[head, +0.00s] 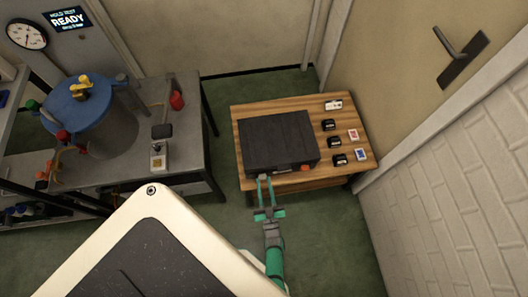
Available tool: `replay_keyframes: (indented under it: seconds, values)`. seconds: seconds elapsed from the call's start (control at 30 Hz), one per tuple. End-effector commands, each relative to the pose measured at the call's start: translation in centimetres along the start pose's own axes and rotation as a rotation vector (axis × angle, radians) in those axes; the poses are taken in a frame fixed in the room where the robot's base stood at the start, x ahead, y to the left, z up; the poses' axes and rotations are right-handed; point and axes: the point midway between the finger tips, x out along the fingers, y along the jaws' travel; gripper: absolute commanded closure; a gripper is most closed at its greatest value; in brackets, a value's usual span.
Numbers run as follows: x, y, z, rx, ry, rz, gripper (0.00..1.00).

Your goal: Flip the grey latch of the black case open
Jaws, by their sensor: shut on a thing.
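The black case (277,140) lies closed on a wooden table (244,185) right of the middle in the head view. My gripper (264,180) reaches the case's front side from below in the picture, with its fingertips at the left part of the front edge. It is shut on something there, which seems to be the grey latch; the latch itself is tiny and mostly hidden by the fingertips. An orange piece (305,168) shows at the right part of the case's front.
Several small black items, such as this one (334,142), and two cards (353,135) lie right of the case. A grey workbench (187,110) with a blue-topped drum (78,103) stands left. Green floor lies between. A wall and door are close on the right.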

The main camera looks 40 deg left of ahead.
Motion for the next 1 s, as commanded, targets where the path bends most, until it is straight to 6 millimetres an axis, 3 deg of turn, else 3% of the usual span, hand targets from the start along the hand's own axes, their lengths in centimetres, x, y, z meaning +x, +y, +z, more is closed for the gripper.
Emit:
replay_keyframes:
  seconds: [0.07,0.67,0.7,0.77,1.0]
  values:
    - [-0.12,0.7,0.34,-0.001,0.018,0.02,0.96]
    - [-0.8,0.3,0.37,0.008,0.077,0.014,0.96]
    - [-0.81,0.31,0.36,0.008,0.077,0.014,0.69]
    - [-0.79,0.28,0.36,0.008,0.077,0.013,0.55]
    - [-0.69,0.16,0.33,0.007,0.078,0.01,0.55]
